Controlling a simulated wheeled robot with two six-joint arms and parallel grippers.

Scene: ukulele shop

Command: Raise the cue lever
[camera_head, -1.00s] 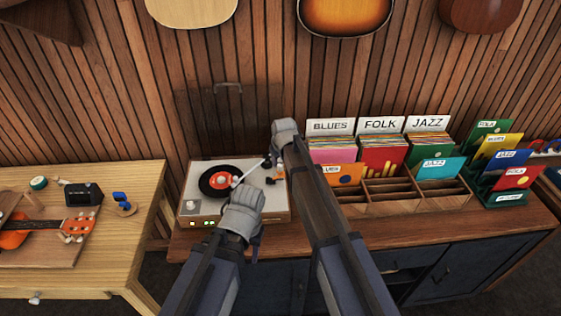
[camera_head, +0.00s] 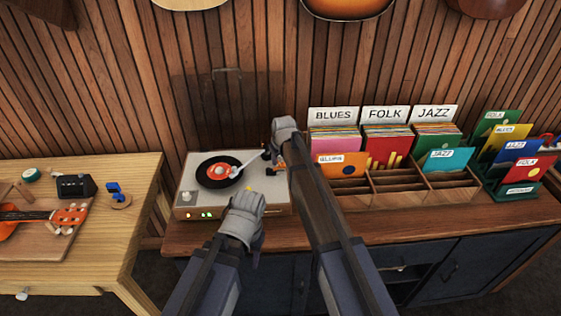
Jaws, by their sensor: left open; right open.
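The turntable (camera_head: 187,189) is a pale-topped, wood-sided box on the dark cabinet. A black record with an orange-red label (camera_head: 207,178) lies on it, and the light tonearm (camera_head: 249,162) reaches over the label from the right. I cannot pick out the cue lever among the small dark parts near the tonearm base. My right gripper (camera_head: 276,150) is open at the turntable's back right corner, close to the tonearm base; contact cannot be told. My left gripper (camera_head: 246,200) is open at the turntable's front edge, hiding part of its front right.
To the right, a wooden record bin (camera_head: 403,182) and a green rack (camera_head: 512,193) hold sleeves. A pale workbench (camera_head: 110,235) stands left, with an orange ukulele (camera_head: 35,215) and a small black box (camera_head: 72,186). The slatted wall closes off the back.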

